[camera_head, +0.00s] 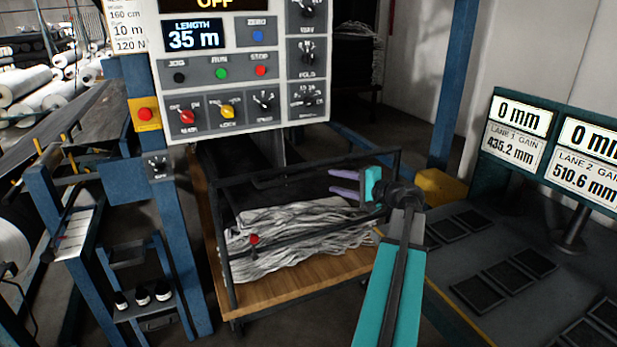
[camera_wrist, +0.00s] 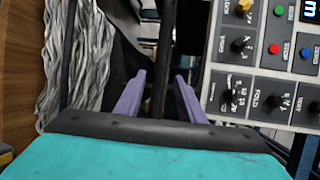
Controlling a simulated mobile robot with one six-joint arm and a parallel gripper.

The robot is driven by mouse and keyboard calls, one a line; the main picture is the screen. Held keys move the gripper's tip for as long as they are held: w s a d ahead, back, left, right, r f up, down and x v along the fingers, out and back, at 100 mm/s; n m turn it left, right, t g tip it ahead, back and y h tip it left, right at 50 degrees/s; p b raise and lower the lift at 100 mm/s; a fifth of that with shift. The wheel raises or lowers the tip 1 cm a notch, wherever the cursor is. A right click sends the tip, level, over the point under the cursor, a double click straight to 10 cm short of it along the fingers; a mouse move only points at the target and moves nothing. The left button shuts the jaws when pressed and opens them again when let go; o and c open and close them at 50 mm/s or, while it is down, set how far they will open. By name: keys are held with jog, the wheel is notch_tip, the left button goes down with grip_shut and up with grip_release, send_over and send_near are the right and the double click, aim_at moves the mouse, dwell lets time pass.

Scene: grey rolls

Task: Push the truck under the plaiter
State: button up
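The truck (camera_head: 290,287) has a wooden deck and a black tube frame, and it carries a heap of folded grey cloth (camera_head: 300,228). The cloth also shows at the left of the wrist view (camera_wrist: 85,60). My gripper (camera_head: 332,182) reaches over the truck's right side, above the cloth. Its two purple fingers are apart. In the wrist view a dark bar (camera_wrist: 163,50) runs between the fingers (camera_wrist: 160,75); I cannot tell whether they touch it. The plaiter seems to be the blue-framed machine with the control panel (camera_head: 240,80); the panel hides much of it.
A blue post (camera_head: 455,80) with a yellow foot (camera_head: 440,185) stands behind right. A dark bench with pads (camera_head: 505,285) and lane displays (camera_head: 515,135) lies at right. A blue stand with small bottles (camera_head: 142,297) is at left. White rolls (camera_head: 40,90) lie far left.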

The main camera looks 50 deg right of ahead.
aim_at(312, 176)
jog(key=w, duration=0.4)
jog(key=w+f+p, duration=0.1)
jog(key=w, duration=0.3)
jog(key=w+f, duration=0.1)
jog(key=w, duration=0.3)
jog(key=shift+w+a+f, duration=0.15)
jog(key=shift+w, duration=0.1)
